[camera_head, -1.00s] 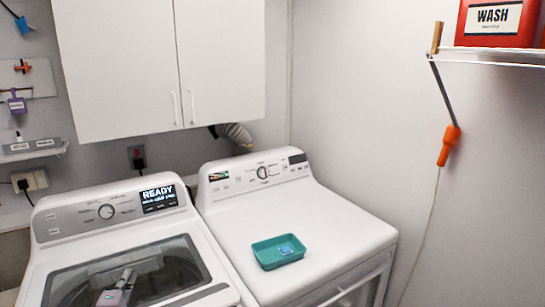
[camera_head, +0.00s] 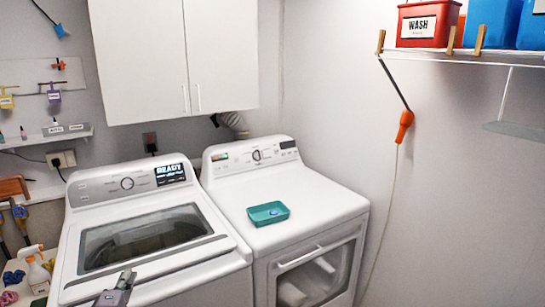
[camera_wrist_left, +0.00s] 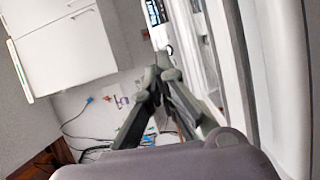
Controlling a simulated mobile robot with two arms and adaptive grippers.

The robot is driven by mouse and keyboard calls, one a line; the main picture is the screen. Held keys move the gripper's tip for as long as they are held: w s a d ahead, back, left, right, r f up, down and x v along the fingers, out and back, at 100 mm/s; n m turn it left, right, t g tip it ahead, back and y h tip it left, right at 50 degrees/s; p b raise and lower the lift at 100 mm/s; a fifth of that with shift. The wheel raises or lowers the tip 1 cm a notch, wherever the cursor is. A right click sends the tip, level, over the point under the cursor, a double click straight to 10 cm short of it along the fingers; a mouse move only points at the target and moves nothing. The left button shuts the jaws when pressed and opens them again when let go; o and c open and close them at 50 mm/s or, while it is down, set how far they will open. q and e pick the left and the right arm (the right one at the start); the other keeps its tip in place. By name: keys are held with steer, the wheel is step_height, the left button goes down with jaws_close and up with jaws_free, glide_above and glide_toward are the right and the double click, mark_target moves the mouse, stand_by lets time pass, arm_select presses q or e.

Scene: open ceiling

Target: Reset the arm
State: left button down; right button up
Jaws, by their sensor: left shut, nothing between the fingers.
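My left gripper (camera_head: 122,283) shows at the bottom of the head view, in front of the washer's lid. It is shut and empty. In the left wrist view its fingers (camera_wrist_left: 163,68) come together at the tips, with nothing between them. My right gripper is in neither view.
The washer (camera_head: 215,251) with its dark lid window stands at left, and the dryer (camera_head: 330,203) stands beside it. A teal tray (camera_head: 284,216) with a small blue item lies on the dryer. A spray bottle (camera_head: 38,277) stands at lower left. A wall shelf (camera_head: 460,57) holds red and blue containers.

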arm_select(q)
steer(key=s+d+f+m+g+h+b, duration=0.1)
steer(key=s+d+f+m+g, duration=0.2)
steer(key=s+f, duration=0.7)
steer(key=s+d+f+m+g+b, duration=0.2)
steer(key=s+d+f+m, duration=0.15)
steer(key=f, duration=1.25)
steer(key=s+d+f+m+g+h+b, duration=0.15)
steer(key=s+f+m+g, duration=0.35)
steer(key=f, duration=0.8)
steer(key=s+d+f+m+g+b, duration=0.1)
steer(key=s+f, duration=0.6)
steer(key=s, duration=0.7)
steer(key=s+d+f+m+g+b, duration=0.1)
steer(key=s+d+f+m+g, duration=0.2)
steer(key=s, duration=1.1)
steer(key=s+d+f+m+g+b, duration=0.1)
steer(key=s+d+f+m, duration=0.4)
steer(key=s+f, duration=0.6)
steer(key=s+m+g, duration=0.1)
steer(key=s, duration=0.2)
steer(key=shift+d+f, duration=0.2)
steer(key=shift+f, duration=0.05)
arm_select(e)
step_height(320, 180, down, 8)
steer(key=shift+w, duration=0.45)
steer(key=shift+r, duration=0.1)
